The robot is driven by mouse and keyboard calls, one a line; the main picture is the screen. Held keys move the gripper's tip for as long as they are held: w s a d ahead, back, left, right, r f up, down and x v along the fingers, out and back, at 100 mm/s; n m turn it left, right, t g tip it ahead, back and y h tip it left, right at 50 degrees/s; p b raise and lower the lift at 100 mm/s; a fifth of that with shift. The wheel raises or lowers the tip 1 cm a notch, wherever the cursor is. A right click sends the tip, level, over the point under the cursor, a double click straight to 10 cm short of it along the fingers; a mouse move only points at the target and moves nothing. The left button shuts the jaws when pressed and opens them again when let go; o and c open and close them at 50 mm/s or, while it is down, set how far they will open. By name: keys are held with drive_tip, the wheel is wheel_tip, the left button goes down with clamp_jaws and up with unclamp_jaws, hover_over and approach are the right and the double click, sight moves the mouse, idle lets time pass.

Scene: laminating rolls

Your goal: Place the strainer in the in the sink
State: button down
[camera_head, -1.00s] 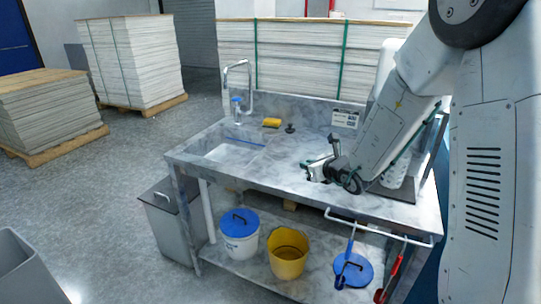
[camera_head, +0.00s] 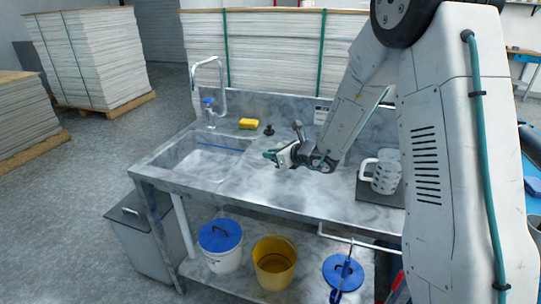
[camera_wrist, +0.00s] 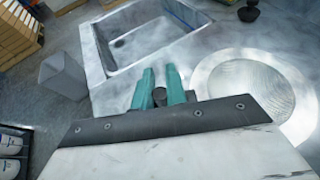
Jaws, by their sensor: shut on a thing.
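My gripper (camera_head: 268,155) is over the counter, right of the sink, with its green fingers pointing left. In the wrist view, the fingers (camera_wrist: 160,88) are shut on a small dark round-ended piece (camera_wrist: 160,98), which looks like the strainer's handle. A wide, pale, mesh-like disc, which looks like the strainer (camera_wrist: 253,90), shows at the right. Its join to the handle is hidden, and I cannot pick out the disc in the head view. The sink (camera_head: 203,158) is an empty rectangular basin left of my gripper; it also shows ahead in the wrist view (camera_wrist: 143,38).
A tap (camera_head: 221,85), a yellow sponge (camera_head: 249,123) and a small black knobbed item (camera_head: 269,130) stand along the counter's back. A white jug (camera_head: 385,172) is at the right. Buckets (camera_head: 273,262) sit below. The counter between gripper and sink is clear.

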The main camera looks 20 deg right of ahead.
drive_tip(key=shift+w+f, duration=0.1)
drive_tip(key=shift+w, duration=0.65)
drive_tip(key=shift+a+f, duration=0.1)
drive_tip(key=shift+f, duration=1.6)
drive_tip(key=shift+f, duration=0.15)
drive_tip(key=c, duration=1.4)
unclamp_jaws()
drive_tip(key=shift+c, duration=0.2)
